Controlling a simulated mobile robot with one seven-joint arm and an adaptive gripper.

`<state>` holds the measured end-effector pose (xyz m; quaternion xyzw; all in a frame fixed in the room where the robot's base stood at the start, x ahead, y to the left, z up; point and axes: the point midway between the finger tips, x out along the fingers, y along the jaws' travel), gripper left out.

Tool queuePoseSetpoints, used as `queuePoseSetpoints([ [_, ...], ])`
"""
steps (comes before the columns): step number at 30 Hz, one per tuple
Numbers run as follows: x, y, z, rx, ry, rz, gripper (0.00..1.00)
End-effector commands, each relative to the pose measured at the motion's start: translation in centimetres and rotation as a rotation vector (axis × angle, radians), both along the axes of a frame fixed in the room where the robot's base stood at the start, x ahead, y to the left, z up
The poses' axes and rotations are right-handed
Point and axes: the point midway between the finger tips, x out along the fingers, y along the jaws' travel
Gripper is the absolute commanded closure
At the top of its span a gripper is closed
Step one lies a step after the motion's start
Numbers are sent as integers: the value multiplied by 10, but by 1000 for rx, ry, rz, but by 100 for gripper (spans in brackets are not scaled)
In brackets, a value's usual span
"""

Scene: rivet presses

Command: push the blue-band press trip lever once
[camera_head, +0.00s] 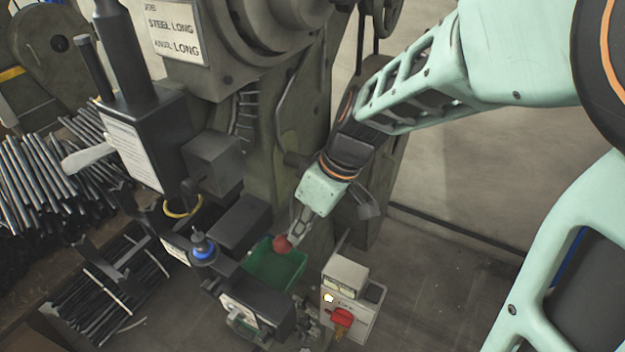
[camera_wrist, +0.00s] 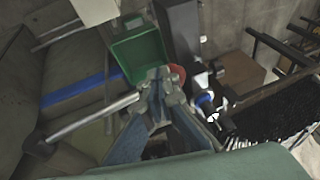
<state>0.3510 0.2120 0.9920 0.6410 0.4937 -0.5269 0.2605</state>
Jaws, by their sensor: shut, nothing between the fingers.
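My gripper (camera_head: 294,238) is shut and empty, low in front of the press column in the head view. In the wrist view its closed fingertips (camera_wrist: 161,76) point toward a green bin. A red ball knob (camera_head: 282,243) sits right at the fingertips; it also shows in the wrist view (camera_wrist: 178,75), partly hidden behind them. I cannot tell whether they touch. The knob's lever arm is mostly hidden. A blue band (camera_wrist: 78,91) crosses a grey surface left of the gripper in the wrist view. A blue ring (camera_head: 204,252) shows on the press tooling in the head view.
The green bin (camera_head: 271,267) is just below the knob. A control box with a red switch (camera_head: 342,317) stands right of it. A yellow ring (camera_head: 182,207) is on the tooling at left. Dark rods (camera_head: 45,180) are stacked far left. Floor at right is clear.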

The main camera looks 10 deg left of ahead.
Motion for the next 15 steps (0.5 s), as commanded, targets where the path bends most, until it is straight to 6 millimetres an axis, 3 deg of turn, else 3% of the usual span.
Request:
queuePoseSetpoints([
  [9,3,-16,61,1,-4,-3,100],
  [15,2,-26,89,1,-4,-3,100],
])
